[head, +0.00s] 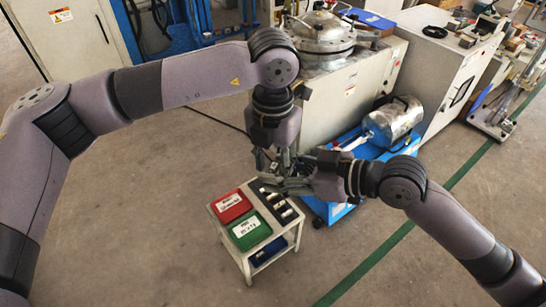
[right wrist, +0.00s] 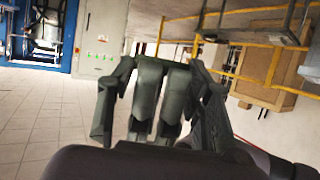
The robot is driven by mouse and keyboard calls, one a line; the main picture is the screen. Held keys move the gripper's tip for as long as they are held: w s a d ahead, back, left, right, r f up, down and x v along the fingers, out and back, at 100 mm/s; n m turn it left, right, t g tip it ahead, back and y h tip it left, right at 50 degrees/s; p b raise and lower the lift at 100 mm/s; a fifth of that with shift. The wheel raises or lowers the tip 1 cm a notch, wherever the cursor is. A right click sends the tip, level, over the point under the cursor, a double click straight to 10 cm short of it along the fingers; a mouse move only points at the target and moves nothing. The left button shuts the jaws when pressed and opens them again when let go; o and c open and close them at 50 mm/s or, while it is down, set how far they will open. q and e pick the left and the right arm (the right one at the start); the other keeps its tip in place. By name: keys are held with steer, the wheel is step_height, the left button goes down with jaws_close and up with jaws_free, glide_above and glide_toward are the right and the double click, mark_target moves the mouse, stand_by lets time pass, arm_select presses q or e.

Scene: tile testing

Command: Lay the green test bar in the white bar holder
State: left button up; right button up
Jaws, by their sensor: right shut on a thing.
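My right gripper (head: 292,183) reaches in from the right over the small cart's far right corner. In the right wrist view its fingers (right wrist: 160,105) are close together. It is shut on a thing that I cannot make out. My left gripper (head: 275,165) points down just beside it, and the two overlap in the head view; I cannot tell whether they touch or whether the left is open. I cannot make out the green test bar. A black rack with several white pieces (head: 281,208) stands on the cart; I cannot tell whether this is the white bar holder.
The small white cart (head: 245,262) carries a red labelled bin (head: 230,206) and a green labelled bin (head: 250,231). A blue bin (head: 268,251) is on its lower shelf. A blue trolley with a metal tank (head: 393,122) stands behind right. Floor in front is clear.

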arm_select(q)
steer(key=shift+c, duration=0.6)
steer(key=shift+d, duration=0.1)
jaws_close()
arm_select(e)
steer(key=o, duration=1)
steer(key=shift+o, duration=0.2)
